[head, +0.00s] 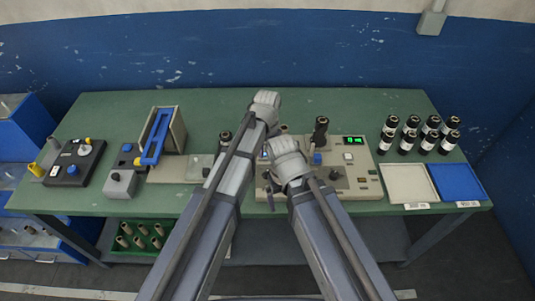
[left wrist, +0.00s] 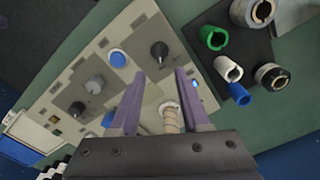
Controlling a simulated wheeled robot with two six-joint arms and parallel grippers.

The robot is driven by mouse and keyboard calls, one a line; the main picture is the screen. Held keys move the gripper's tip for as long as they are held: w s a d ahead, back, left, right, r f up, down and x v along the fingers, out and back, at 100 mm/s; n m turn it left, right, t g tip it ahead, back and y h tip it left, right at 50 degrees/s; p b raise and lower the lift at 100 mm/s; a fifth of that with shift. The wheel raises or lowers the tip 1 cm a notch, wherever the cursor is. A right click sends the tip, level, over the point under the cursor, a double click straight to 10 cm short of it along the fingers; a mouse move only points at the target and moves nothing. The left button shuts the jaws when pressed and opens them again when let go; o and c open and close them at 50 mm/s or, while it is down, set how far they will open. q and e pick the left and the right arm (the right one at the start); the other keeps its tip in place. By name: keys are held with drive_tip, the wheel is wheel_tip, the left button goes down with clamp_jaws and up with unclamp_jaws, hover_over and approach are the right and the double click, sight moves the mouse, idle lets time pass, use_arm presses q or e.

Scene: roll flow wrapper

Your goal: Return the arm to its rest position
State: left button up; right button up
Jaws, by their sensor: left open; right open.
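Both my arms reach from the bottom centre of the head view over the green workbench (head: 350,103). My left gripper (head: 265,98) is the higher one, near the middle of the bench. In the left wrist view its two purple fingers are spread apart above a beige control panel (left wrist: 110,75). No object is clamped between them; a tan ribbed post (left wrist: 170,118) shows behind, close to the right finger. My right gripper (head: 287,152) is over the left part of the control box (head: 350,180). Its fingertips are mostly hidden by its own wrist.
Several black bottles (head: 408,143) stand at the right, behind a white tray (head: 408,184) and a blue tray (head: 457,182). A blue-handled device (head: 155,138) and a joystick box (head: 73,162) stand left. A green crate (head: 140,237) sits below.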

use_arm(q)
drive_tip(key=s+a+n, duration=0.1)
drive_tip(key=s+a, duration=0.2)
drive_tip(key=s, duration=0.5)
drive_tip(key=s+a+n+y, duration=0.1)
drive_tip(key=s+a, duration=0.2)
drive_tip(key=s, duration=0.6)
drive_tip(key=shift+s+a, duration=0.3)
